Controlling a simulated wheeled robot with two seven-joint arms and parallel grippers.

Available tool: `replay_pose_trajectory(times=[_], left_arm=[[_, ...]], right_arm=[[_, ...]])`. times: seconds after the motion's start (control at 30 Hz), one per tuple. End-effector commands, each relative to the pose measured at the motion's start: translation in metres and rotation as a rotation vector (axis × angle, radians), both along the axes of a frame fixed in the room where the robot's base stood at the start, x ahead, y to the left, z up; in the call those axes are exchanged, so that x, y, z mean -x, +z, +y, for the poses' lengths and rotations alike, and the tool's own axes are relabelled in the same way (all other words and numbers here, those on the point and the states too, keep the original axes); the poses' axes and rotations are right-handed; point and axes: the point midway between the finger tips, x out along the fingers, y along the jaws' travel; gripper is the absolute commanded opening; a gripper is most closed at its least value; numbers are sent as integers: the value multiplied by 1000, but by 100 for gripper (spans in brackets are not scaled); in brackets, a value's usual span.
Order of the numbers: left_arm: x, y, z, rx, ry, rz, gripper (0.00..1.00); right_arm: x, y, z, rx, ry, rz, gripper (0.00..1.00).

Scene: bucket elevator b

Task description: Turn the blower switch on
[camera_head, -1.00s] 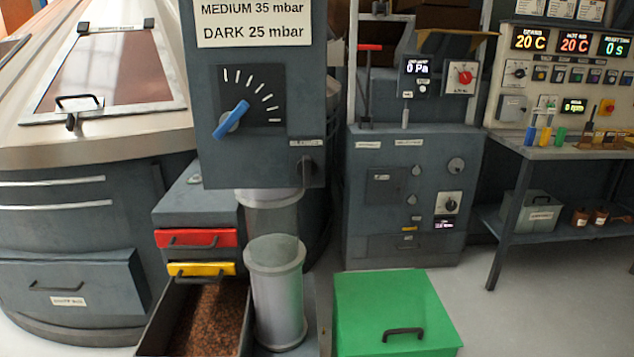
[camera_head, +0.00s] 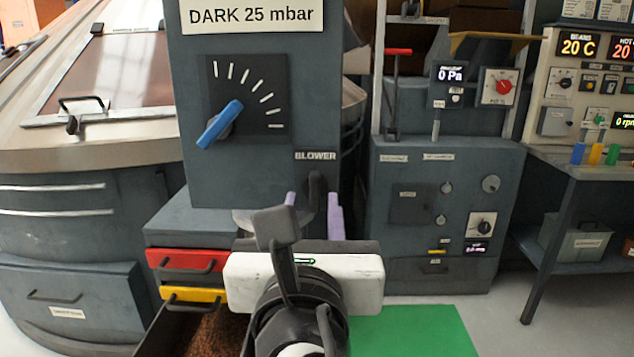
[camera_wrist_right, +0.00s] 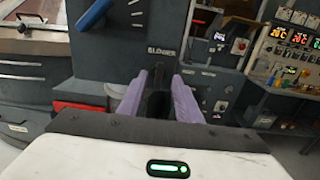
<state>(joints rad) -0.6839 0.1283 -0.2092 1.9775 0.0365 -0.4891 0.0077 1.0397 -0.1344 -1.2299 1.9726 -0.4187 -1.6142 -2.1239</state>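The blower switch (camera_head: 317,186) is a dark lever under the BLOWER label (camera_head: 316,156) on the grey control box (camera_head: 300,100). It hangs downward. My right gripper (camera_head: 312,203) is in front of the box, its two purple fingers apart, one on each side of the lever. In the right wrist view the dark lever (camera_wrist_right: 157,103) shows between the spread fingers (camera_wrist_right: 160,82). I cannot tell whether either finger touches it. The gripper's body hides what is below. My left gripper is not in view.
A blue-pointer dial (camera_head: 220,125) sits above and left of the switch. Red (camera_head: 190,260) and yellow (camera_head: 190,294) handled drawers are below left. A grey cabinet (camera_head: 440,215) stands behind.

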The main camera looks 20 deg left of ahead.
Motion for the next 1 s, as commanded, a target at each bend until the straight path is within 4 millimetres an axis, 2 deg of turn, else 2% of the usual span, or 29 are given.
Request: replay_pose_trajectory(times=[0.2,0.4,0.57,0.83,0.87,1.0], left_arm=[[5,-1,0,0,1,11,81],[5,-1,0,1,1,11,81],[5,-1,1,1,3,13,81],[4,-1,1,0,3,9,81],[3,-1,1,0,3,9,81],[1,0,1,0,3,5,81]], right_arm=[[-42,0,11,-1,-3,3,31],[-70,0,19,-2,-2,3,31],[-80,0,22,-3,-1,3,31],[-81,0,22,-4,0,3,31],[-81,0,22,-4,0,3,28],[-81,-1,22,-4,0,3,4]])
